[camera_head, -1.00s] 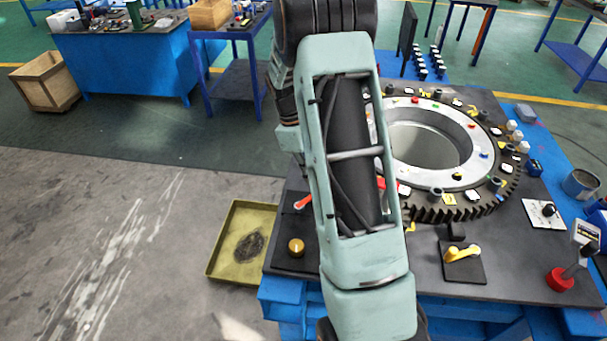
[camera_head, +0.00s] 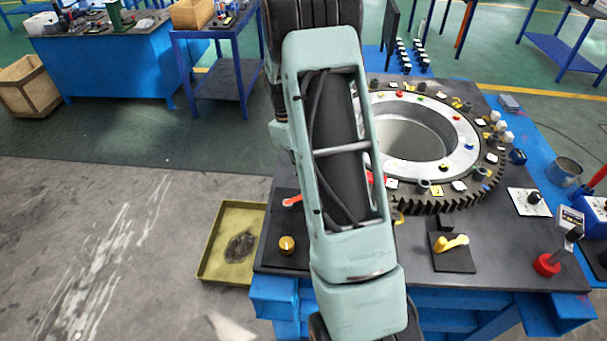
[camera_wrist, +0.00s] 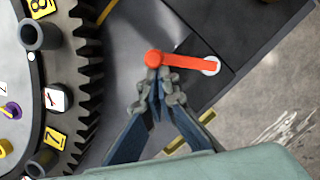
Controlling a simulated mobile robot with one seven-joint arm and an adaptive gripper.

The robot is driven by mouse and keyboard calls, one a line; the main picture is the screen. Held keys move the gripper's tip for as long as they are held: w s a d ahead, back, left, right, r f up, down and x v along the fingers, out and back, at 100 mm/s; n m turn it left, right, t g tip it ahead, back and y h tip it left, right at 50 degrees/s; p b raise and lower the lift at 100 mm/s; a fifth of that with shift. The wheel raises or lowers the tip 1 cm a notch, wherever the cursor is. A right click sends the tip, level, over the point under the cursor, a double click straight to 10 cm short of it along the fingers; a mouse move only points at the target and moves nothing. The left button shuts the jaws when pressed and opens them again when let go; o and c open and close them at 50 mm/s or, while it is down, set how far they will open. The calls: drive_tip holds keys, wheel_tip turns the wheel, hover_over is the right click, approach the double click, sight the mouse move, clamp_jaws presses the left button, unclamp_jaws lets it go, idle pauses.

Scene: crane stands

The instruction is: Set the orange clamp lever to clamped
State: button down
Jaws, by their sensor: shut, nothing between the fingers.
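The orange clamp lever (camera_wrist: 182,62) shows in the wrist view as a straight bar on a dark plate. It has a rounded orange end at the left and a white round piece at the right end. In the head view a part of the lever (camera_head: 292,200) shows just left of my arm, which hides the rest. My gripper (camera_wrist: 160,82) is shut and empty. Its fingertips appear right beside the lever's rounded orange end; I cannot tell whether they touch it. In the head view my arm hides the gripper.
A large toothed ring (camera_head: 452,197) stands on the dark table top right of my arm. A yellow knob (camera_head: 287,244), a yellow lever (camera_head: 451,244) and a red-based stand (camera_head: 546,264) are near the front. An olive tray (camera_head: 205,262) lies left of the table.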

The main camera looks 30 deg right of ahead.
drive_tip(key=v, duration=1.2)
idle(0.3)
